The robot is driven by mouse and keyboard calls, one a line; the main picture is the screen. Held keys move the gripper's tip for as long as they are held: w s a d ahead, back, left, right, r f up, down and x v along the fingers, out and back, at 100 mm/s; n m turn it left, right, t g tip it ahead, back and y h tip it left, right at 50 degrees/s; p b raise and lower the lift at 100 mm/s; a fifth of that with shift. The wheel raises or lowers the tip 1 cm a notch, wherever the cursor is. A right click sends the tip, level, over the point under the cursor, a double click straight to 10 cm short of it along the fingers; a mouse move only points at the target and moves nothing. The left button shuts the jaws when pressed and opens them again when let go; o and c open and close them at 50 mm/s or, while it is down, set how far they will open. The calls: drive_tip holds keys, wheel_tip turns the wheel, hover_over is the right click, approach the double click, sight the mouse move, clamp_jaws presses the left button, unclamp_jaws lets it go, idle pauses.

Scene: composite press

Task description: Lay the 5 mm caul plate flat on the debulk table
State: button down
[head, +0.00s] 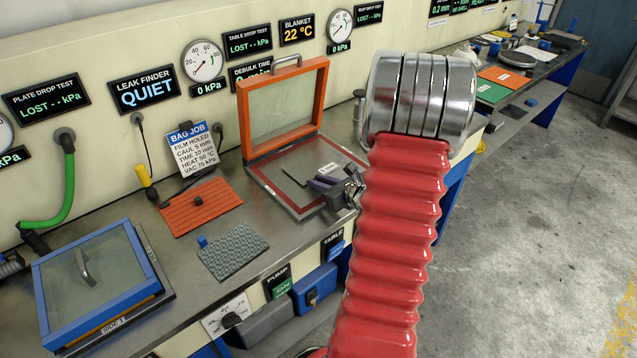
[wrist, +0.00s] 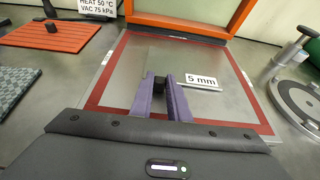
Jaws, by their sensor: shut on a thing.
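The caul plate (head: 301,171) is a thin grey sheet with a white "5 mm" label, which reads clearly in the wrist view (wrist: 202,80). It is level over the debulk table (head: 283,203), inside the red border (wrist: 106,80). I cannot tell whether it touches the surface or hangs just above it. My gripper (head: 327,183) has purple fingers, shut on a small dark knob on the plate (wrist: 159,83). The fingers and gripper body hide the plate's near part.
The table's orange-framed lid (head: 322,105) stands open behind. An orange ribbed mat (head: 180,215) and a grey-green textured mat (head: 232,252) lie to the left. A blue-framed box (head: 95,275) is farther left. In the wrist view, a round metal device (wrist: 300,100) stands right.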

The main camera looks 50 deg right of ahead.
drive_tip(key=shift+f, duration=0.1)
idle(0.3)
drive_tip(key=c, duration=1.6)
unclamp_jaws()
drive_tip(key=v, duration=1.3)
drive_tip(key=shift+s+a, duration=0.1)
drive_tip(key=shift+s, duration=0.3)
